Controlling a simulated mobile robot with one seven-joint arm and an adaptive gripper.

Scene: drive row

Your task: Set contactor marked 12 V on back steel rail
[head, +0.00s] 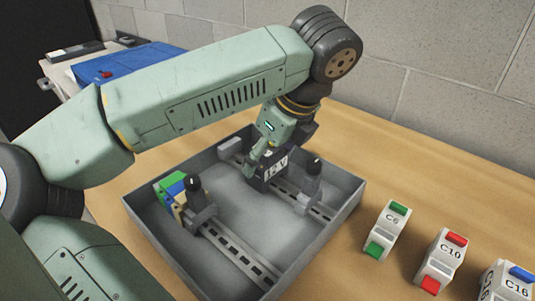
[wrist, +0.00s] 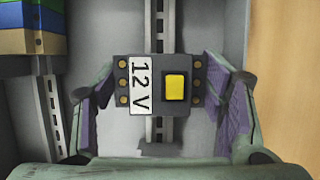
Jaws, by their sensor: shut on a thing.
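The contactor (head: 273,172) is a dark block with a white 12 V label. In the wrist view the contactor (wrist: 149,90) also shows a yellow button and brass-coloured screws along two sides. My gripper (head: 266,158) is shut on it, with one purple-padded finger on each side in the wrist view (wrist: 158,95). The back steel rail (head: 322,211) is slotted and runs along the grey enclosure (head: 330,243). In the wrist view the rail (wrist: 160,30) passes straight under the contactor. I cannot tell whether the contactor touches the rail.
Breakers C6 (head: 388,229), C10 (head: 441,261) and C16 (head: 507,283) stand on the table.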

